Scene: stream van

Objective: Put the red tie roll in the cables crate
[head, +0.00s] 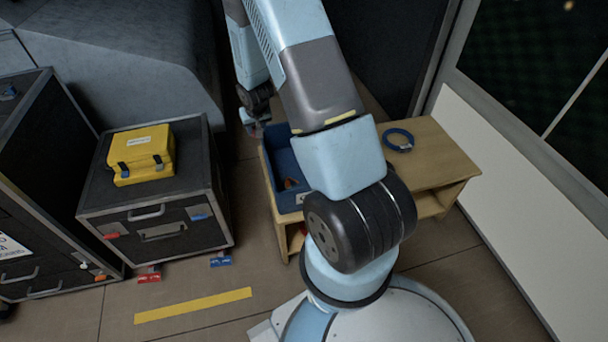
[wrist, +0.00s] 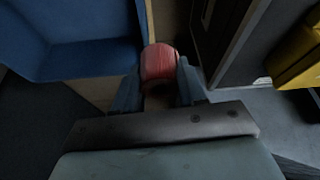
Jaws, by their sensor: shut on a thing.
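The red tie roll (wrist: 158,62) is between the two fingers of my gripper (wrist: 160,88) in the wrist view. My gripper is shut on it. In the head view my gripper (head: 251,124) hangs just left of a blue crate, and the roll is barely visible there. The blue crate (head: 274,178) stands on a wooden bench and is partly hidden by my arm; I cannot read its label. It also shows at the left of the wrist view (wrist: 80,62), beside the roll. The roll is outside its rim in that view.
The wooden bench (head: 434,158) carries a blue cable coil (head: 398,140) right of my arm. Something orange (head: 290,183) lies in the crate. A black case (head: 155,207) with a yellow box (head: 141,154) stands left, with a floor gap between it and the bench.

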